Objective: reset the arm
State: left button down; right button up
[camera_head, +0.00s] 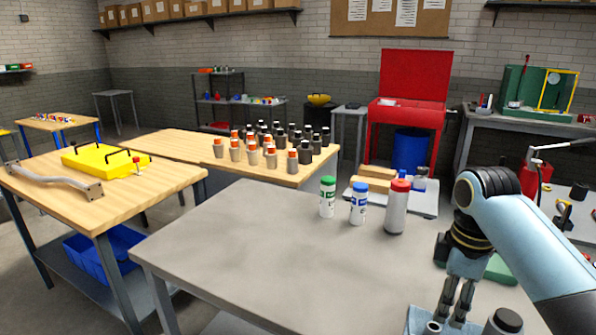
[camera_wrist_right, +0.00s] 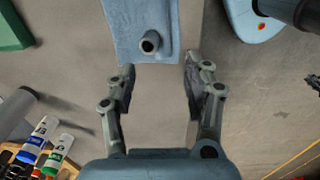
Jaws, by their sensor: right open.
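My right gripper (camera_head: 450,312) points down over the front right of the grey table (camera_head: 250,240). In the right wrist view the same gripper (camera_wrist_right: 160,85) is open, with its two fingers apart and nothing held between them. A light blue part (camera_wrist_right: 140,20) with a short round grey peg (camera_wrist_right: 150,44) lies just beyond the fingertips. Whether the fingers touch it cannot be told. In the head view this blue part (camera_head: 418,318) is partly hidden at the bottom edge. My left gripper is in neither view.
A green-capped bottle (camera_head: 327,198), a blue-capped bottle (camera_head: 358,204) and a red-capped bottle (camera_head: 396,210) stand at the table's back right. A green item (camera_head: 500,268) lies behind my right arm. The table's left and middle are clear.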

jog(key=s+a+r+m+t, duration=0.2)
jog(key=s+m, duration=0.3)
jog(key=s, duration=0.7)
jog(key=s+a+r+m+t, duration=0.15)
jog(key=s+m, duration=0.45)
jog(key=s, duration=0.6)
jog(key=s+d+f+g+b, duration=0.15)
jog(key=f+b, duration=0.35)
jog(key=f, duration=1.3)
jog(key=s+d+f+b, duration=0.15)
jog(key=f+b, duration=0.25)
jog(key=f, duration=1.4)
jog(key=s+f+g+b, duration=0.1)
jog(key=s+f+b, duration=0.5)
jog(key=s+f, duration=1.1)
notch_tip(320, 180, down, 4)
jog(key=shift+s+d+f+g+h+b, duration=0.2)
jog(key=shift+s+d+g+h+b, duration=0.1)
jog(key=shift+d+b, duration=0.15)
